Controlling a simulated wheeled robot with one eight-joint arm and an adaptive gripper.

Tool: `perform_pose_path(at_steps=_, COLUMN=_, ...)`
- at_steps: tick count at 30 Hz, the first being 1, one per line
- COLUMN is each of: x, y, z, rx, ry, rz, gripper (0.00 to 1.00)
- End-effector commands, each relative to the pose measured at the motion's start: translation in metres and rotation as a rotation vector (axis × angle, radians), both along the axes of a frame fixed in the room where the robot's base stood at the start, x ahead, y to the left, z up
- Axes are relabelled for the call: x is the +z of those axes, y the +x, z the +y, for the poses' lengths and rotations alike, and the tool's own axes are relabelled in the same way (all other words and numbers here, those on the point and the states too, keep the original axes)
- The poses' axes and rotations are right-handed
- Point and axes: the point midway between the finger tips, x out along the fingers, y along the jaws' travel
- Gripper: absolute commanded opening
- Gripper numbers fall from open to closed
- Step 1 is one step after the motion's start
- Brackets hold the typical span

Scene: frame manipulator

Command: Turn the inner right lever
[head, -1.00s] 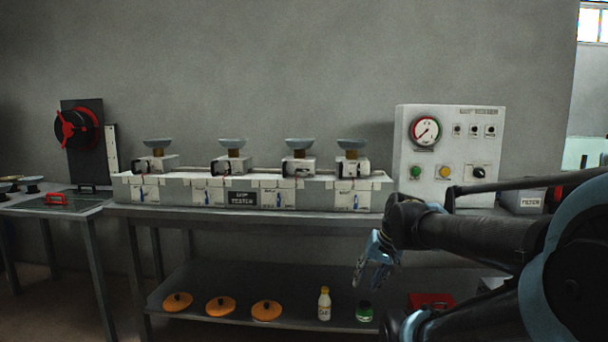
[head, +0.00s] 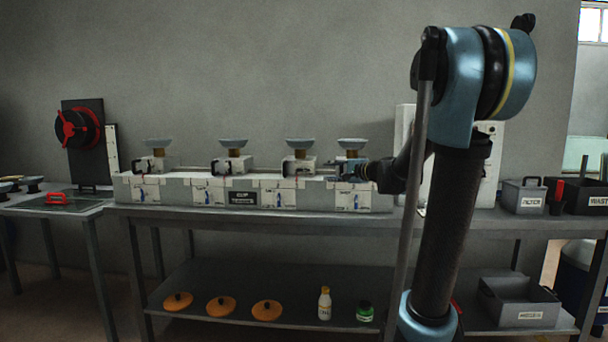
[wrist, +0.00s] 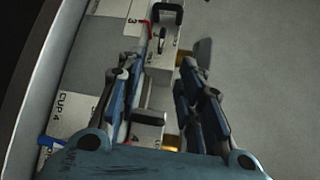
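The cup tester (head: 243,198) is a long white-grey box with a row of several stations, each with a bowl on top. The third station from the left (head: 299,166), the inner right one, has a dark handle on its left side. My gripper (head: 342,168) is at the rightmost station, partly hiding it. Ahead of the fingertips are a black handle (wrist: 165,14) and a red lever (wrist: 147,32) near a "3" label. Contact cannot be told.
A blue lever (wrist: 46,141) is near the "CUP 4" label, left of my fingers. The bowl of the rightmost station (head: 351,143) stands close above my gripper. A panel (head: 404,135) behind my arm is largely hidden.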

Motion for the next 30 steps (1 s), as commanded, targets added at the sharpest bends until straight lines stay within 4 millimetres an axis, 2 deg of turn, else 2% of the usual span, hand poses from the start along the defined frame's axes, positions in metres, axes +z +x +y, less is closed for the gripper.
perform_pose_path(at_steps=8, x=0.0, y=0.018, z=0.013, rx=-0.003, ry=0.016, rz=0.0, gripper=0.34)
perform_pose_path(at_steps=30, x=-0.016, y=0.1, z=0.092, rx=-0.004, ry=0.014, rz=0.0, gripper=0.34)
